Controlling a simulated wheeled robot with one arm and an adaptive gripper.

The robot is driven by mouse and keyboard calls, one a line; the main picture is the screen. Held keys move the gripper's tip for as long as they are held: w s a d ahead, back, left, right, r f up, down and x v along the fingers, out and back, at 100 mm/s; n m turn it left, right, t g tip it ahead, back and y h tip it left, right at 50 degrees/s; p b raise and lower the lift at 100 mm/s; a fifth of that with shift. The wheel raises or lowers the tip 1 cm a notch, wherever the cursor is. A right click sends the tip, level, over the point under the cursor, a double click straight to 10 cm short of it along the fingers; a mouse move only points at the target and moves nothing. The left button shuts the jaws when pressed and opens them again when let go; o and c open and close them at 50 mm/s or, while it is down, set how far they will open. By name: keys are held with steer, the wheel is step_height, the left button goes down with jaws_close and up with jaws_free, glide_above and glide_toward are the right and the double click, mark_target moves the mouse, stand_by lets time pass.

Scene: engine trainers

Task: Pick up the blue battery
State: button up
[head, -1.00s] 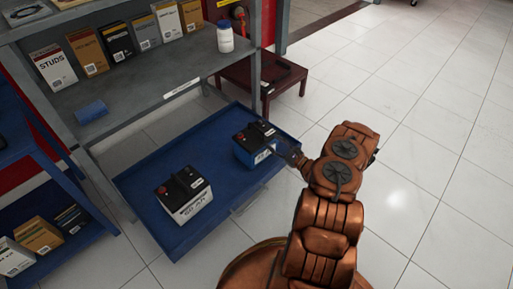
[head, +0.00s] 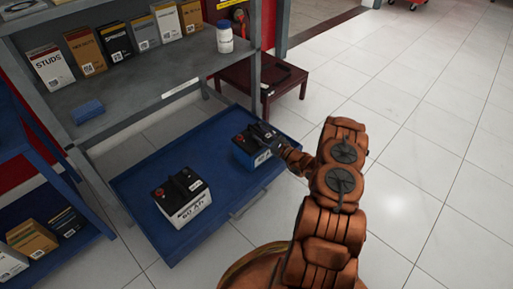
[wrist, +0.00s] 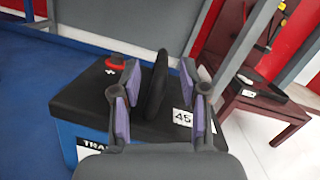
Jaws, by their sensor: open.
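The blue battery (head: 246,153) has a black top and stands on the blue drawer tray (head: 218,220), toward its right end. In the wrist view the battery (wrist: 68,143) shows its black top, a red terminal cap and a raised black handle (wrist: 157,85). My gripper (wrist: 157,95) is open, with a purple-padded finger on each side of the handle. A gap shows between the handle and each pad. In the head view my gripper (head: 272,140) is over the battery's right side, partly hidden by my wrist.
A white battery (head: 181,200) with a black top stands to the left on the same tray. A grey shelf (head: 150,80) with boxes and a white bottle (head: 224,37) rises behind. A dark red low table (head: 275,85) stands behind the tray. Floor at right is clear.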

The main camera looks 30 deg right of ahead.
mark_target(250, 125)
steer(key=shift+b+x, duration=0.55)
steer(key=shift+x, duration=1.15)
steer(key=shift+d, duration=0.1)
steer(key=shift+c, duration=0.2)
jaws_close()
